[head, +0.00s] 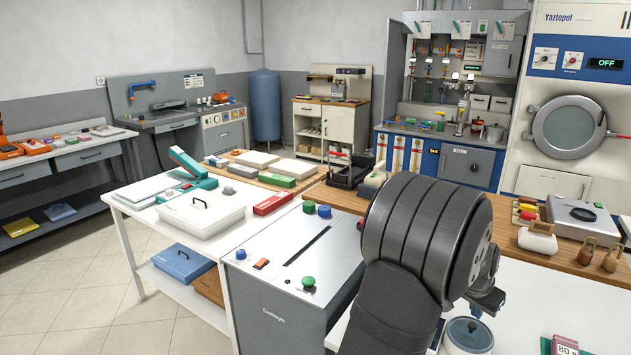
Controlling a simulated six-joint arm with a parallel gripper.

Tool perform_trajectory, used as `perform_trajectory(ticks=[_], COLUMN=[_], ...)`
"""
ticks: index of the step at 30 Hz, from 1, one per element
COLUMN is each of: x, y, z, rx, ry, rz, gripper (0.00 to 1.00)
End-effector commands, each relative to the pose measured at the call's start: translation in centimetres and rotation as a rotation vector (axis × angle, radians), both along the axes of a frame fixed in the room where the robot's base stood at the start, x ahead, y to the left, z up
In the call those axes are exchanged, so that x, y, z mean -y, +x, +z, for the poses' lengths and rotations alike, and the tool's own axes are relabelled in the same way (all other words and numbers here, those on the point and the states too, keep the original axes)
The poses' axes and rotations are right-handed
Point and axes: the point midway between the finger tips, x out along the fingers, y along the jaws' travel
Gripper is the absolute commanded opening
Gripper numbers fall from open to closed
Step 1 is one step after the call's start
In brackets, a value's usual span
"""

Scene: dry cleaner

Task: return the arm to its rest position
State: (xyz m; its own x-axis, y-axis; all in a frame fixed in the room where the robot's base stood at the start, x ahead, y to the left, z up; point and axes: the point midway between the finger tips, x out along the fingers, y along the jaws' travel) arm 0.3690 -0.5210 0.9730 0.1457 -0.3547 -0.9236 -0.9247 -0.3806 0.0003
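My dark grey arm rises from the bottom middle of the head view and bends to the right in the foreground. Part of what may be my gripper or its mount (489,300) shows at the arm's right side, mostly hidden behind the thick round joint. Its fingers cannot be made out, so I cannot tell whether it is open or shut or holds anything. It is above the white tabletop (530,290), near a lidded round pot (468,334).
A steel cabinet (270,310) with knobs stands left of my arm. A white table (130,213) with a lidded tray (200,212) is farther left. A wooden counter (555,262) with a scale (583,220) and brass weights (586,251) lies to the right. A red box (565,345) is at the bottom right.

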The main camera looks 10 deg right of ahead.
Motion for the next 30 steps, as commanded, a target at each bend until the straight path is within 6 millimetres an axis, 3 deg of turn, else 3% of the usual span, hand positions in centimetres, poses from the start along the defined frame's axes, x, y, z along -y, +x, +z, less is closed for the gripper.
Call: perform_trajectory(ticks=[6, 15, 25, 30], x=[0.0, 0.0, -0.3, -4.1], y=[0.0, 0.0, 0.5, 4.2], z=[-2.1, -2.3, -1.8, 1.8], rx=[0.000, 0.000, 0.001, 0.009], ry=[0.000, -0.001, 0.008, 0.102], rz=[0.001, 0.001, 0.017, 0.170], gripper=[0.00, 0.00, 0.63, 0.96])
